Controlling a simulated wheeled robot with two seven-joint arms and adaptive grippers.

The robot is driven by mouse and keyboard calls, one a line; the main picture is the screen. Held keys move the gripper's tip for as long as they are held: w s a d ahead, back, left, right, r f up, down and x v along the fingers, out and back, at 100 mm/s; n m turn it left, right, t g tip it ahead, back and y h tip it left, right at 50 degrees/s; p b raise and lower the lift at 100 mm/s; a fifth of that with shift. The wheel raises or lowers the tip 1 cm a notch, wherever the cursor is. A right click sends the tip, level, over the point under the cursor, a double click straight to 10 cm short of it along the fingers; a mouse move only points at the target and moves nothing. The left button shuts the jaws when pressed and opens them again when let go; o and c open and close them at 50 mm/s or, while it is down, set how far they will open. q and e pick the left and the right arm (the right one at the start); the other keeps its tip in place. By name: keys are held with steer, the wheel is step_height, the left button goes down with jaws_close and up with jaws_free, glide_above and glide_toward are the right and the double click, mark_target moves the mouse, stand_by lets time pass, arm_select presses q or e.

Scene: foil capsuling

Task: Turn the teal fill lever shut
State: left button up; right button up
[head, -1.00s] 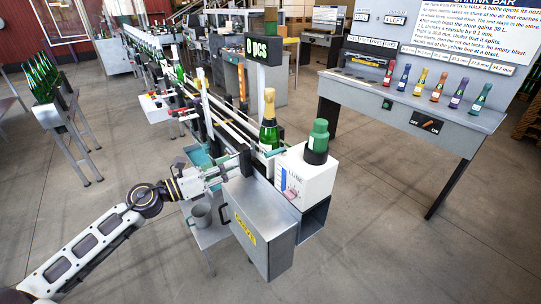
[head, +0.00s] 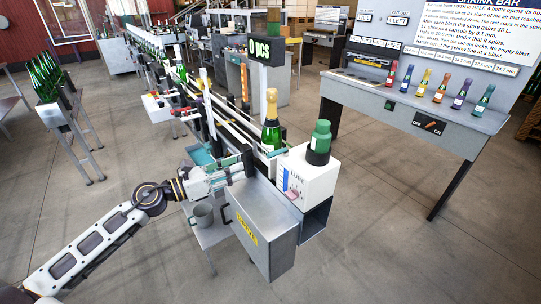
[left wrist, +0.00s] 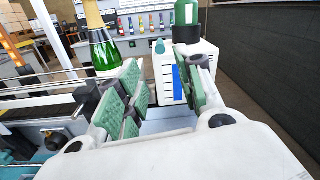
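A small teal knob (left wrist: 160,47), which looks like the end of the fill lever, shows in the left wrist view beyond my fingers, in front of the white box's left edge. In the head view, a small teal piece (head: 273,153) sits between the green bottle and the white box; I cannot tell its angle. My left gripper (head: 246,162) is by the line's near end, left of the white box. In the left wrist view its green-padded fingers (left wrist: 160,92) are apart with nothing between them. The knob is ahead of them, not touched. My right gripper is out of view.
The white box (head: 308,177) has a blue level gauge and carries a dark green bottle (head: 320,138). A gold-topped green bottle (head: 271,130) stands on the line beside it. A grey metal box (head: 262,222) is below. Open floor lies to the right.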

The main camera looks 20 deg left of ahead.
mark_target(271, 155)
arm_select(q)
steer(key=shift+p+x, duration=2.45)
steer(key=shift+x, duration=4.05)
steer(key=shift+w+d, duration=0.1)
steer(key=shift+c, duration=0.2)
jaws_close()
